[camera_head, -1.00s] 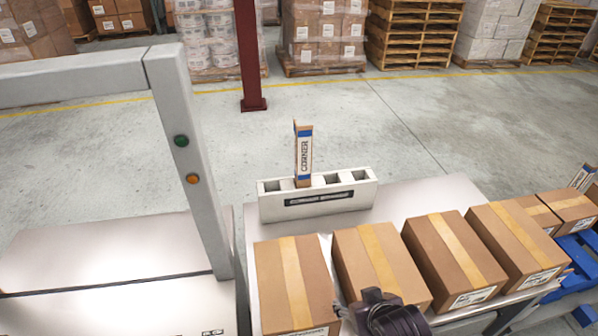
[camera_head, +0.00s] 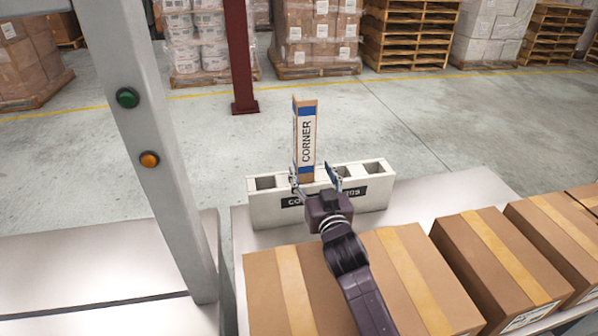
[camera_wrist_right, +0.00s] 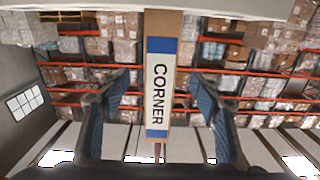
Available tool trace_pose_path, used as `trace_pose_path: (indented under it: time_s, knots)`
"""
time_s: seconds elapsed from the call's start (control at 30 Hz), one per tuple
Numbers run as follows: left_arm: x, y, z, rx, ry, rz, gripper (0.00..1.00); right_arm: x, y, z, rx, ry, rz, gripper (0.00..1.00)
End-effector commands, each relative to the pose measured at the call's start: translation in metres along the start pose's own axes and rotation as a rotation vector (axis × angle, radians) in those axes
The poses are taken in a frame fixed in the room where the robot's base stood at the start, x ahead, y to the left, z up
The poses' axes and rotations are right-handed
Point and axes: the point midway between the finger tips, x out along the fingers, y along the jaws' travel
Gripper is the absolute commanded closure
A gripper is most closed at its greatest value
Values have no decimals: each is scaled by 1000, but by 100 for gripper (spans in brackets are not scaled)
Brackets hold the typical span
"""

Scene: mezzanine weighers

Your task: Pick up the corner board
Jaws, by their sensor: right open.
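The corner board (camera_head: 307,135) is a tall tan piece with a white and blue label reading CORNER. It stands upright in a slot of the white holder (camera_head: 375,193) on the steel table. My right gripper (camera_head: 316,178) is open in front of the holder, its fingers level with the lower part of the board. In the right wrist view the board (camera_wrist_right: 158,85) shows between the two open fingers (camera_wrist_right: 158,100), with a gap on each side. My left gripper is not in view.
Several taped cartons (camera_head: 495,262) line the front of the table (camera_head: 440,195), below my right arm. A grey frame post (camera_head: 165,180) with green and orange buttons stands at left. Other slots of the holder look empty. Open floor lies behind.

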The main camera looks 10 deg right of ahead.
Motion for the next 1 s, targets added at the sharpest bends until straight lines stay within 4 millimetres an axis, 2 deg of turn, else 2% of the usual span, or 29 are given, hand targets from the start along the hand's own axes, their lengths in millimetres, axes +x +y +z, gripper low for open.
trace_pose_path:
  time_s: [0.1,0.3,0.7,1.0]
  knots:
    - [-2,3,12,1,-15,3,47,13,-1,-3,1,7,-1,42]
    - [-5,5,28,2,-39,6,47,26,-1,-3,1,5,-2,42]
    - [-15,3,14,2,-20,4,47,68,-1,-8,1,5,0,42]
    - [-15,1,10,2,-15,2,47,76,-1,-6,1,4,-1,42]
